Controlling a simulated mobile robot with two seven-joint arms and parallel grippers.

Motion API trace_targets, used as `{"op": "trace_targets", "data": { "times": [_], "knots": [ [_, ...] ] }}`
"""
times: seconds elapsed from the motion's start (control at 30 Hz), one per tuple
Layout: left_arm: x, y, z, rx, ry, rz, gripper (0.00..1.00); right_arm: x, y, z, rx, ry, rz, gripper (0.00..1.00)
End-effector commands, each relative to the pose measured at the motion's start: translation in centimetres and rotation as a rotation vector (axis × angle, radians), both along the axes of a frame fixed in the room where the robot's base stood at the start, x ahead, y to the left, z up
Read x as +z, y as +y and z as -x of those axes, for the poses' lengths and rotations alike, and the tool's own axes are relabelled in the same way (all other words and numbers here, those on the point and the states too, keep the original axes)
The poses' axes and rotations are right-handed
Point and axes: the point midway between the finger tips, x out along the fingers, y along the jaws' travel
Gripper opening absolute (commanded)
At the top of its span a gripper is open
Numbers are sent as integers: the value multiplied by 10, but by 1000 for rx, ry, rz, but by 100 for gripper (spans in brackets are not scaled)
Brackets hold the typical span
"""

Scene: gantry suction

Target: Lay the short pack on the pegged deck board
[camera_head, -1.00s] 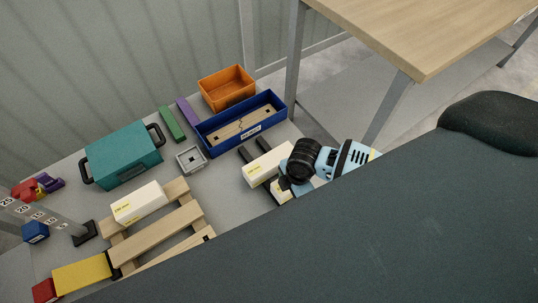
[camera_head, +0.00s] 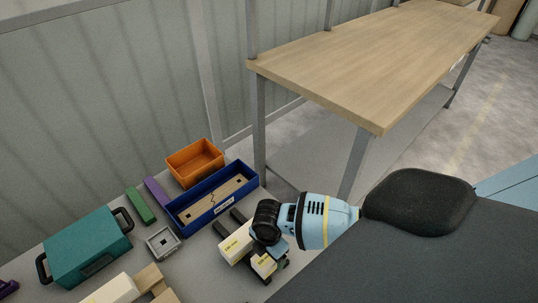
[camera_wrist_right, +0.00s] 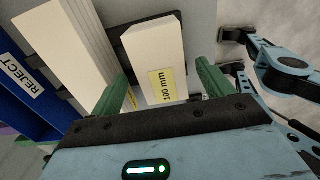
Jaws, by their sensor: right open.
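The short pack is a white block with a yellow "100 mm" label (camera_wrist_right: 163,60). In the head view it shows (camera_head: 264,264) beside a longer white pack (camera_head: 236,243). My right gripper (camera_wrist_right: 161,75) is open, with its green fingers on either side of the short pack. I cannot tell whether they touch it. In the head view the right gripper (camera_head: 268,264) comes down over the pack, partly hiding it. The wooden deck (camera_head: 150,277) shows only in part at the lower edge, with another white pack (camera_head: 114,290) on it; its pegs cannot be made out. My left gripper is not in view.
The longer pack (camera_wrist_right: 72,50) lies close to the left finger. Black bars (camera_head: 238,215) lie by the packs. A blue REJECT box (camera_head: 213,212) holds a cracked board. An orange bin (camera_head: 195,162), grey square tray (camera_head: 163,242) and teal case (camera_head: 86,247) stand around. A wooden workbench (camera_head: 350,62) rises behind.

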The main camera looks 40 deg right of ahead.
Motion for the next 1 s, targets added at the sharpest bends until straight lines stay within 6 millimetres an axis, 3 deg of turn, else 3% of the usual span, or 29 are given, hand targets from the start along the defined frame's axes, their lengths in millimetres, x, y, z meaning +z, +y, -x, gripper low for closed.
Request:
{"op": "trace_targets", "data": {
  "times": [0.1,0.3,0.6,1.0],
  "knots": [
    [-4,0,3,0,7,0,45,-21,-1,2,-2,6,0,80],
    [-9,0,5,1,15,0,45,-42,-2,2,-1,3,-1,80],
    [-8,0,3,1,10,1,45,-43,-2,1,0,0,-1,79],
    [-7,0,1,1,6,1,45,-43,-2,1,-1,1,0,26]
  ]
}}
